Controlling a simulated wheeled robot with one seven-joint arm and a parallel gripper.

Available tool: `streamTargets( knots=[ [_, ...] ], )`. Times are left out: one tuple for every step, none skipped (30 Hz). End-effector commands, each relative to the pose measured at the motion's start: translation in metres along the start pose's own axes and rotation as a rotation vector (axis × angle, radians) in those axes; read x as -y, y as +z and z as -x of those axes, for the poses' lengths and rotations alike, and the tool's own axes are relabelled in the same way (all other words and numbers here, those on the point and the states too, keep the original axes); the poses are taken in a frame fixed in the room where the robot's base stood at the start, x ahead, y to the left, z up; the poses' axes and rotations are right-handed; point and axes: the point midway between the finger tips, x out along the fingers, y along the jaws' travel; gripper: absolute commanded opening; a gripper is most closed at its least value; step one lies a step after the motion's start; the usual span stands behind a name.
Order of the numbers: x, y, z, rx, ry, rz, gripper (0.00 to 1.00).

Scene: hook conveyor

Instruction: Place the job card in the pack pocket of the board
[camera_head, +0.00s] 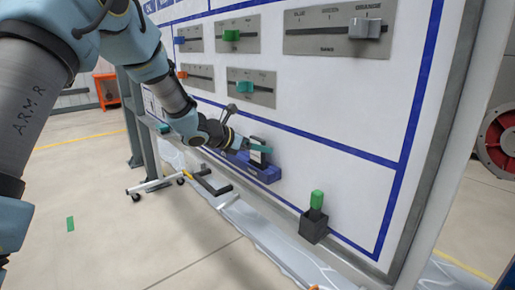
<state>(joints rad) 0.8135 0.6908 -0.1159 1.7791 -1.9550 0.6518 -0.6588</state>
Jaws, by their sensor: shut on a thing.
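The board (350,95) is a large white upright panel with blue lines, leaning across the middle and right of the view. A blue pocket (266,175) is fixed low on it; its label cannot be read. My gripper (258,149) is right at this pocket, just above its opening, shut on a small pale card (256,157), which I take for the job card. The card stands roughly upright over the pocket. Its lower edge is partly hidden, so I cannot tell whether it is inside the pocket or only above it.
A dark holder (314,228) with a green handle (317,199) sits lower right of the pocket. Several grey slider plates (251,87) with coloured knobs are above. A wheeled stand (158,185) is left, on open floor. A red reel (497,138) is far right.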

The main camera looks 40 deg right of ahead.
Motion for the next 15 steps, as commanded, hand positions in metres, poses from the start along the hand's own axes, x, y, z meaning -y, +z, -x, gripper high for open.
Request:
streamTargets(
  knots=[
    [0.001, -0.005, -0.003, -0.003, -0.003, 0.001, 0.24],
    [0.001, -0.008, -0.004, -0.001, -0.003, 0.002, 0.24],
    [0.001, -0.011, -0.005, -0.001, -0.002, 0.0, 0.24],
    [0.001, -0.012, -0.006, -0.001, -0.002, 0.0, 0.24],
    [0.001, -0.013, -0.006, 0.0, -0.001, 0.0, 0.24],
    [0.0, -0.013, -0.006, 0.001, -0.001, -0.001, 0.24],
    [0.0, -0.013, -0.006, 0.001, -0.001, -0.001, 0.24],
    [0.0, -0.013, -0.006, 0.001, -0.001, -0.001, 0.24],
    [0.0, -0.013, -0.006, 0.001, -0.001, -0.001, 0.24],
    [0.0, -0.013, -0.006, 0.001, -0.001, -0.001, 0.24],
    [0.0, -0.013, -0.006, 0.001, -0.001, -0.001, 0.24],
    [0.0, -0.014, -0.007, 0.001, -0.001, -0.001, 0.24],
    [0.0, -0.015, -0.007, 0.001, -0.001, -0.001, 0.24],
    [0.0, -0.015, -0.007, 0.001, -0.001, -0.001, 0.24],
    [0.0, -0.017, -0.008, 0.001, -0.001, -0.001, 0.24]
  ],
)
